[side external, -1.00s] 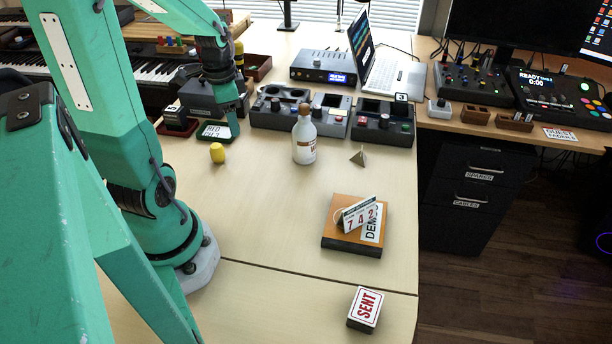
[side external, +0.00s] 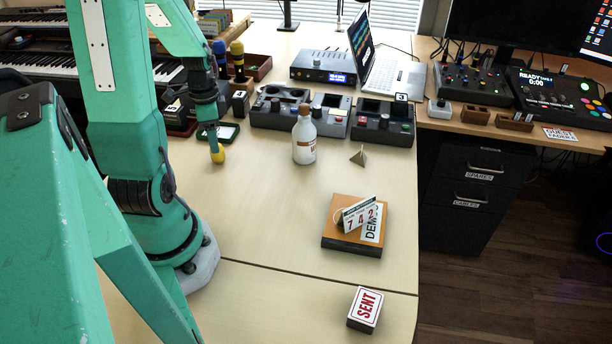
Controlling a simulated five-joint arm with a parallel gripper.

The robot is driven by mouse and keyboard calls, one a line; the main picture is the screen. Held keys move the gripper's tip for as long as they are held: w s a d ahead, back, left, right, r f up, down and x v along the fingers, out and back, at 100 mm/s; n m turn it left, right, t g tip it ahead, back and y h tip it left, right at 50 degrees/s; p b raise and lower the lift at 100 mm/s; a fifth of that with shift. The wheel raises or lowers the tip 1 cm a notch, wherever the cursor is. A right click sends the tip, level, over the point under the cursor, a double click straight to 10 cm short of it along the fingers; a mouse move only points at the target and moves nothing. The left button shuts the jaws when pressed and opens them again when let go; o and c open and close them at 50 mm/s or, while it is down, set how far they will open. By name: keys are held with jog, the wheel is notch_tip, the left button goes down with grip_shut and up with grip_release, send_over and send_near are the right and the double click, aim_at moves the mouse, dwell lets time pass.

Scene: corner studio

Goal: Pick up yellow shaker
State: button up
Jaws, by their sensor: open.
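The yellow shaker (side external: 218,157) is a small rounded yellow piece on the desk, left of the white bottle. My gripper (side external: 215,145) points down directly at the shaker. Its tip overlaps the shaker's upper part in the picture, and the lower part still shows. The jaws are open; from this side I cannot tell whether a finger touches the shaker or how the fingers sit around it.
A white bottle (side external: 304,137) stands to the right. The front desk middle is clear.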

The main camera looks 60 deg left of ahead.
jog(key=shift+f, duration=0.3)
jog(key=shift+w+f, duration=0.1)
jog(key=shift+f, duration=2.35)
jog(key=c, duration=1.1)
jog(key=shift+o, duration=0.2)
jog(key=shift+r, duration=0.2)
jog(key=shift+r, duration=1.2)
jog(key=shift+w+d+r, duration=0.15)
jog(key=shift+d+r, duration=0.1)
jog(key=shift+r, duration=0.6)
jog(key=w+d+r, duration=0.4)
jog(key=d+r, duration=0.2)
jog(key=d, duration=0.4)
jog(key=shift+d+r, duration=0.15)
jog(key=shift+r, duration=0.1)
